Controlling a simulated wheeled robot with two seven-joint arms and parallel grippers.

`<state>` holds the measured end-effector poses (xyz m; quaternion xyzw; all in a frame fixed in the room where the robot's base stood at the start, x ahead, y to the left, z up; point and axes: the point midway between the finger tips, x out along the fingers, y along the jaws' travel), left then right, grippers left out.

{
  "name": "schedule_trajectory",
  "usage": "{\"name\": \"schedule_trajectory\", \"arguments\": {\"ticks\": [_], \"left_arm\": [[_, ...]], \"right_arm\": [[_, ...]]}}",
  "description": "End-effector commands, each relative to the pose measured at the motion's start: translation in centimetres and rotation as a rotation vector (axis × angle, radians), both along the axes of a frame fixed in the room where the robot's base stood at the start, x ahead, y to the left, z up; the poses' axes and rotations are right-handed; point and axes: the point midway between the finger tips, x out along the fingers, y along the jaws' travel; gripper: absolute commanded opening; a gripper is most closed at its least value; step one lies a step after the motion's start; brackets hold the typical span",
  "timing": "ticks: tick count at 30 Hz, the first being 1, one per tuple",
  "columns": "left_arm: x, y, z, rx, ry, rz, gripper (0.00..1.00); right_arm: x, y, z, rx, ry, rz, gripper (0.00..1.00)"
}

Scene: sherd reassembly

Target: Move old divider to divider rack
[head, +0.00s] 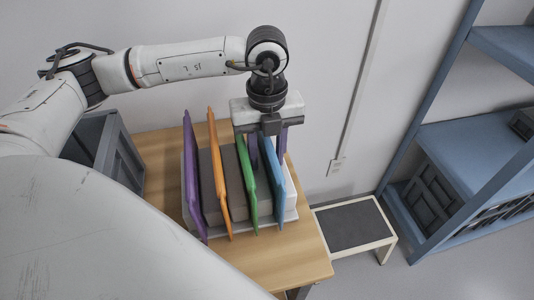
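Several upright dividers stand in a row in a light rack (291,215) on the wooden table: a purple one (191,180) at the left, then orange (217,172), green (247,185) and blue (273,178). Grey blocks (209,175) fill gaps between them. My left gripper (270,130) points down over the back right of the row. Purple surfaces show just below it, on both sides of the blue divider's top; I cannot tell whether they are one piece or whether it is held. The fingertips are largely hidden. My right gripper is out of view.
A dark grey crate (118,160) stands on the table left of the row. The table (285,262) is bare at its front right. A low step stool (352,227) stands right of the table, and blue shelving (455,160) is further right. A wall is close behind.

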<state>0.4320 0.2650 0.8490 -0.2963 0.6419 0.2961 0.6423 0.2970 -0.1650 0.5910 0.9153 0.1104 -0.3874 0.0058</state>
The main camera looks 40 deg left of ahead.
Motion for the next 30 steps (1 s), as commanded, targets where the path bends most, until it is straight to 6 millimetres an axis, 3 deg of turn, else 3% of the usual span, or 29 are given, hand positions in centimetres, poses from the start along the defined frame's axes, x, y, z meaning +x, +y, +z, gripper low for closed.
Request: {"name": "schedule_trajectory", "arguments": {"ticks": [4,12,18,30], "left_arm": [[0.0,0.0,0.2,-0.001,-0.001,0.0,0.34],[0.1,-0.1,6.4,-0.001,-0.004,0.0,0.34],[0.0,0.0,9.4,0.0,-0.001,0.0,0.34],[0.0,0.0,10.3,0.0,0.0,0.0,0.34]], "right_arm": [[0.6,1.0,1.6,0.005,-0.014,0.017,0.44],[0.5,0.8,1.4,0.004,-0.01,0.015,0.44],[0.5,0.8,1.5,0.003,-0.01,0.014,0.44],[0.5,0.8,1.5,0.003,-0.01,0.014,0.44]]}}
